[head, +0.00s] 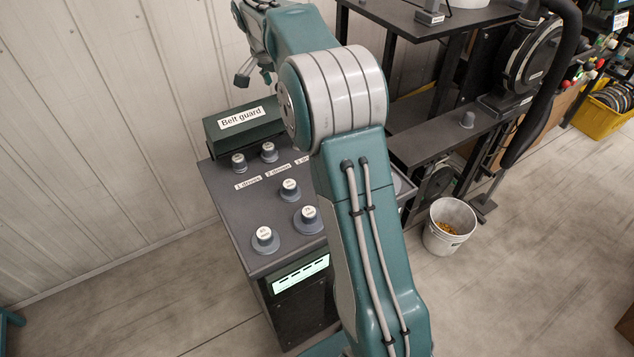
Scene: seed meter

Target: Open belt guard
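The belt guard (243,129) is a dark green box with a white "Belt guard" label. It sits at the back left of a grey cabinet top, close to the panelled wall, and looks closed. My gripper (256,79) hangs above and behind the guard, apart from it in the picture. Its fingers look spread, with nothing between them. My arm's elbow hides the right end of the guard and part of the cabinet top.
The cabinet top (222,190) carries several grey knobs and labels such as "1 driven" and "2 driven". A lit green panel (300,274) is on its front. A dark machine frame (425,140) stands right, with a white bucket (436,240) on the floor beside it.

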